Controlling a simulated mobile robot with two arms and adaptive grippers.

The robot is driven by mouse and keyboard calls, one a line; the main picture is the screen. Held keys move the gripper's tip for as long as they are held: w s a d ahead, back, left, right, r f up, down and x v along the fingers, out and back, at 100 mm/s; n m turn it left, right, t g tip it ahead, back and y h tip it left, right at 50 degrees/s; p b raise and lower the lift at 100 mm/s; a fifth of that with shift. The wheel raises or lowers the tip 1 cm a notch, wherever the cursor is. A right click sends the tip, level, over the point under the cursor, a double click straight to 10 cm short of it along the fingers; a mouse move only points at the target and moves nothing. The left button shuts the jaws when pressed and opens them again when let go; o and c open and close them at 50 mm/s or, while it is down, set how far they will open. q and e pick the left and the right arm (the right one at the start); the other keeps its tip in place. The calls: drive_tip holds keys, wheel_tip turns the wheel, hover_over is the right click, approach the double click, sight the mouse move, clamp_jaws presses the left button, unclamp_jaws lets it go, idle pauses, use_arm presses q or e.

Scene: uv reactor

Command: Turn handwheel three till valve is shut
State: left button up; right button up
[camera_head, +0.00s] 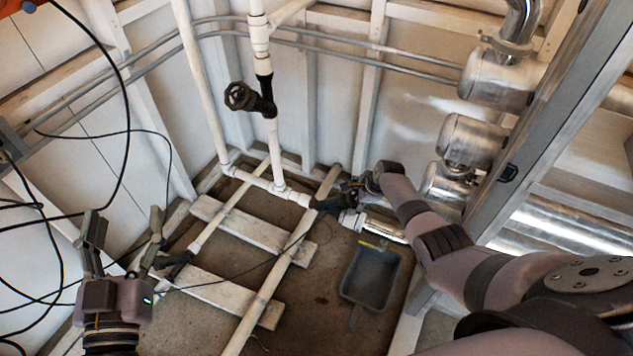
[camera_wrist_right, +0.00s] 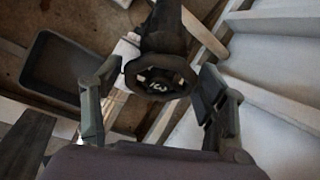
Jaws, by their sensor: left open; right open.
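A dark round handwheel (camera_wrist_right: 162,77) with pale markings, perhaps a 3, sits on a black valve body in the right wrist view. My right gripper (camera_wrist_right: 158,92) is open, with one finger on each side of the wheel; I cannot tell whether they touch it. In the head view, the black valve (camera_head: 333,204) is on the low horizontal pipe, and my right gripper (camera_head: 362,184) is beside it, partly hidden by its own wrist. My left gripper (camera_head: 125,222) is open and empty at the lower left, away from this valve.
Another black handwheel (camera_head: 238,96) is on the vertical white pipe. A dark valve (camera_head: 174,262) sits on a low pipe near my left gripper. A grey tray (camera_head: 371,277) lies on the floor. Metal cylinders (camera_head: 500,82) stand at right; black cables (camera_head: 125,130) hang at left.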

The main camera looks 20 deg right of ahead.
drive_tip(key=shift+s+f+n+t+b, duration=0.1)
drive_tip(key=shift+f+n+t+b, duration=0.25)
drive_tip(key=shift+n+b, duration=0.4)
drive_tip(key=n+t+b, duration=0.1)
drive_tip(key=n+b, duration=0.1)
drive_tip(key=b, duration=0.2)
drive_tip(key=n+t+b, duration=0.1)
drive_tip(key=n+b, duration=0.1)
drive_tip(key=b, duration=0.2)
drive_tip(key=shift+n+h, duration=0.3)
drive_tip(key=shift+n, duration=0.05)
drive_tip(key=p+v, duration=0.8)
drive_tip(key=v, duration=0.9)
drive_tip(key=w+a+r+n+t+y+b, duration=0.1)
drive_tip(key=a+r+n+t+y+b, duration=0.1)
drive_tip(key=a+r+n+t, duration=0.3)
drive_tip(key=w+a+r+n+t+y+b, duration=0.1)
drive_tip(key=a+r+n+t+b, duration=0.4)
drive_tip(key=a, duration=0.8)
drive_tip(key=shift+r+n+y, duration=0.3)
drive_tip(key=shift+r+y, duration=0.45)
drive_tip(key=shift+y, duration=0.05)
drive_tip(key=shift+a, duration=0.1)
